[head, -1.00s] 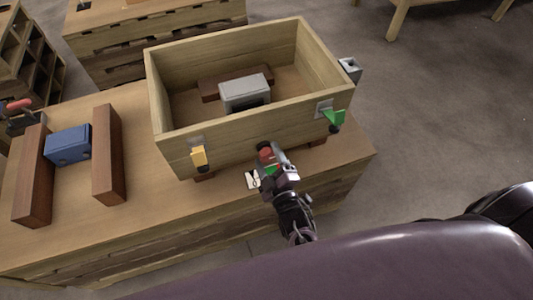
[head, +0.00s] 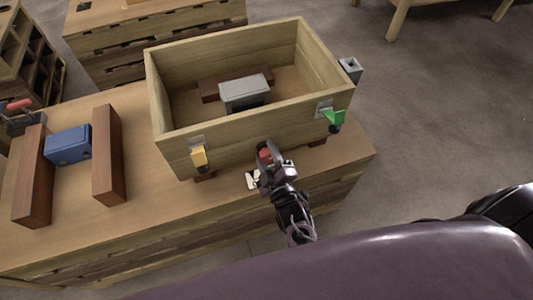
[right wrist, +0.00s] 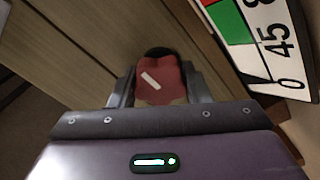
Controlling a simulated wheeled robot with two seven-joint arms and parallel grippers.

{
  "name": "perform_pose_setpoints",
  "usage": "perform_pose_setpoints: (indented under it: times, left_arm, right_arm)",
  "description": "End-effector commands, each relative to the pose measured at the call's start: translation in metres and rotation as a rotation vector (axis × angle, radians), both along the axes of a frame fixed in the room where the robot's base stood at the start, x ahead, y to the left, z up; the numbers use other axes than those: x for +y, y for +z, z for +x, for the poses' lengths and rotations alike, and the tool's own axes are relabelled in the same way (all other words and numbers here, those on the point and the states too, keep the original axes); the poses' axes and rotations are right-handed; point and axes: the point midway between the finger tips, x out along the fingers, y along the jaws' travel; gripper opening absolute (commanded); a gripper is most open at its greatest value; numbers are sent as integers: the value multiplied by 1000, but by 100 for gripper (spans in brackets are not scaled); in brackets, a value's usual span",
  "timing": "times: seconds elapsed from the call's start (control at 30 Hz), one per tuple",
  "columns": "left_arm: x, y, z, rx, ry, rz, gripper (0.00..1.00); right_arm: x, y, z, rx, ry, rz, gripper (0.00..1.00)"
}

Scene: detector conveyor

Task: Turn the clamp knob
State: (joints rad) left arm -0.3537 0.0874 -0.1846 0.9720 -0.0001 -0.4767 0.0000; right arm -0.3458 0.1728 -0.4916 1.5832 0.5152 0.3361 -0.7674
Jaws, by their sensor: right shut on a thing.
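The red clamp knob (right wrist: 158,80) has a white line on its face and sits on the front wall of a wooden box (head: 232,155). In the right wrist view the white line is tilted. My right gripper (right wrist: 158,88) is shut on the knob, one finger on each side. In the head view the gripper (head: 268,162) is at the box's front wall and partly hides the knob (head: 265,156). A white dial plate (right wrist: 272,40) with numbers and green and red fields is beside the knob. My left gripper is out of view.
The box holds a grey block (head: 243,95). A yellow latch (head: 199,157) and a green latch (head: 333,117) are on its front. A blue block (head: 68,145) stands between two brown bars on the wooden bench (head: 150,215) at left.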

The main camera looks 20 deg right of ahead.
Motion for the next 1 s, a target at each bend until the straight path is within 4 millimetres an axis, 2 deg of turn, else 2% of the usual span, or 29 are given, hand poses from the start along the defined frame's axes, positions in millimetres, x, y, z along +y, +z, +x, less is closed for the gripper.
perform_pose_setpoints:
  times: [0.17, 0.37, 0.77, 1.0]
  left_arm:
    - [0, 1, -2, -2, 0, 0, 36]
    - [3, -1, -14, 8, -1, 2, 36]
    - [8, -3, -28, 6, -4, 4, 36]
    - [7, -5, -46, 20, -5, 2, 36]
  right_arm:
    - [0, 0, 0, 3, -1, 57, 20]
    - [0, 1, 0, 8, -2, 192, 20]
    - [-1, 2, 0, 21, -3, 567, 20]
    - [-2, 1, 0, 29, -4, 794, 20]
